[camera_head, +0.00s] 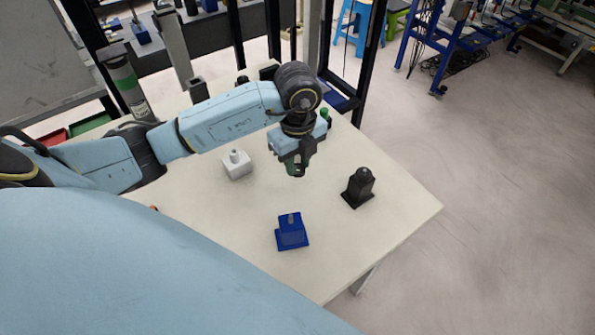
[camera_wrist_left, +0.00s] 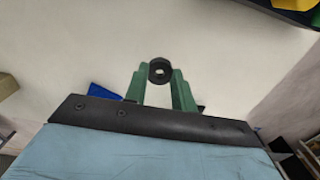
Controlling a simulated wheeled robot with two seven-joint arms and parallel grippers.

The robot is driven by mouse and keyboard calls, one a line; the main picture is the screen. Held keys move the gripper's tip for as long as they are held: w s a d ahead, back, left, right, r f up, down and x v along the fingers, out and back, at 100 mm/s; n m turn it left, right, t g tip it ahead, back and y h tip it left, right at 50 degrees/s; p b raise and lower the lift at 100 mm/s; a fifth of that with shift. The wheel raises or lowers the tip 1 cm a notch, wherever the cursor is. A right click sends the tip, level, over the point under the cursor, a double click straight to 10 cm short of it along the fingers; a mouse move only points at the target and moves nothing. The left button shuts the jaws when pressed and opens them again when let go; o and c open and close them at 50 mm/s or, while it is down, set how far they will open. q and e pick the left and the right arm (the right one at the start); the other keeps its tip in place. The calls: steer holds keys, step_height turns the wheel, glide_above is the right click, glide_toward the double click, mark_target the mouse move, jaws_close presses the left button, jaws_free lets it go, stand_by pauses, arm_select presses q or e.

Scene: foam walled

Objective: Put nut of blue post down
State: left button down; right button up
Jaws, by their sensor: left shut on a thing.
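The blue post (camera_head: 291,235) stands on the white table, a blue block on a wider base with a thin grey stud on top. The stud looks bare. My left gripper (camera_head: 297,172) hangs above the table, behind the blue post and apart from it. In the left wrist view its green fingers (camera_wrist_left: 160,80) are shut on a dark ring-shaped nut (camera_wrist_left: 159,71) with a hole through it. A blue piece (camera_wrist_left: 103,91), probably part of the blue post, shows behind the left finger. My right gripper is in neither view.
A white post (camera_head: 237,166) stands at the left and a black post (camera_head: 358,190) at the right on the table (camera_head: 392,222). The table between the posts is clear. A black frame upright (camera_head: 371,60) rises behind the table.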

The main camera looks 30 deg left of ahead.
mark_target(297, 181)
arm_select(q)
step_height(297, 181, down, 3)
steer(key=shift+s+f, duration=0.1)
steer(key=shift+f, duration=0.25)
steer(key=shift+f+b, duration=0.1)
steer(key=shift+b, duration=0.25)
steer(key=c, duration=1.2)
jaws_free()
steer(key=shift+o, duration=0.3)
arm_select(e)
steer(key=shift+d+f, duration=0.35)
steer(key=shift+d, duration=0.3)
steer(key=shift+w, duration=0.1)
